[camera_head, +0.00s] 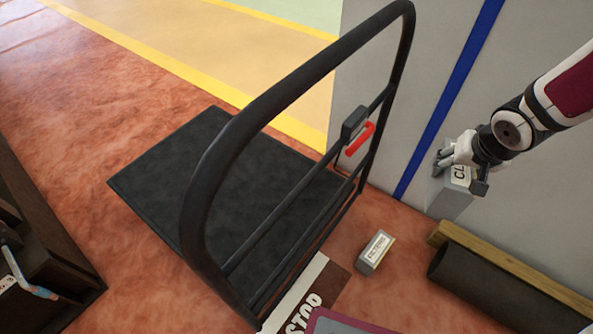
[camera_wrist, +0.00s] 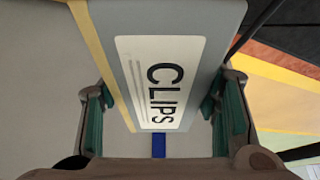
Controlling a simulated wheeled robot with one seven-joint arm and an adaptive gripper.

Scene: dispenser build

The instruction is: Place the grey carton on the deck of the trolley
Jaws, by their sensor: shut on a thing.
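The grey carton (camera_head: 452,202) has a white label reading CLIPS and a yellow edge stripe. In the wrist view the carton (camera_wrist: 213,50) fills the middle, with its label facing the camera. My gripper (camera_head: 462,176) is shut on the carton, a finger on each side, and holds it at the right, in front of the grey wall. The trolley's black deck (camera_head: 180,160) lies to the left, flat and empty. The trolley's black tubular handle (camera_head: 290,84) stands upright between my gripper and the deck in the head view.
A small labelled grey box (camera_head: 374,255) lies on the red floor beside the trolley. A dark roll (camera_head: 490,290) and a wooden beam (camera_head: 520,270) lie at the lower right. A red lever (camera_head: 359,140) sits on the handle. A dark cabinet (camera_head: 40,245) stands at the left.

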